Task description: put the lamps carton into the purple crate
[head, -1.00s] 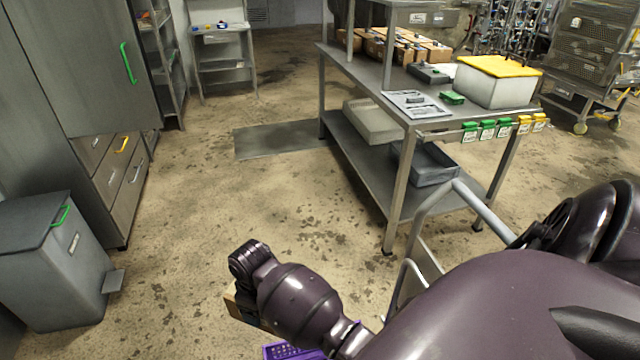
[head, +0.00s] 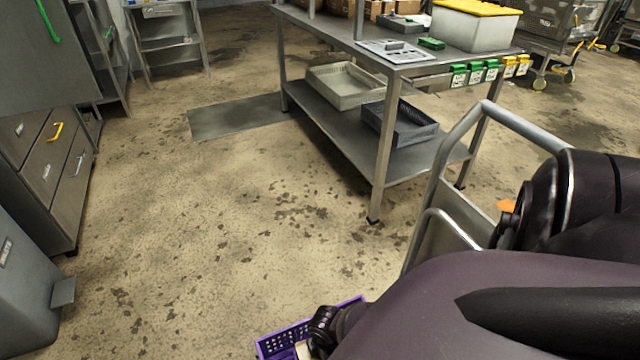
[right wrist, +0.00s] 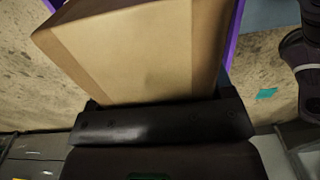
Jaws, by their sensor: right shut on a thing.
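The brown carton (right wrist: 135,50) fills the upper middle of the right wrist view; no lamps label is readable on it. My right gripper (right wrist: 160,118) is shut on it. In the head view only a small pale piece of the carton (head: 303,350) shows beside my dark wrist at the bottom edge. The purple crate (head: 285,342) shows partly there, mostly cut off or behind my arm. Purple crate edges (right wrist: 235,40) also show on both sides of the carton in the right wrist view. I cannot tell how deep the carton sits relative to the rim. My left gripper is not in view.
A metal trolley handle (head: 430,215) stands right of the crate. A steel table (head: 345,155) holds a white bin with a yellow lid (head: 475,27); grey crates sit on its lower shelf. A grey bin (head: 25,290) and drawers (head: 50,175) are left. The middle floor is clear.

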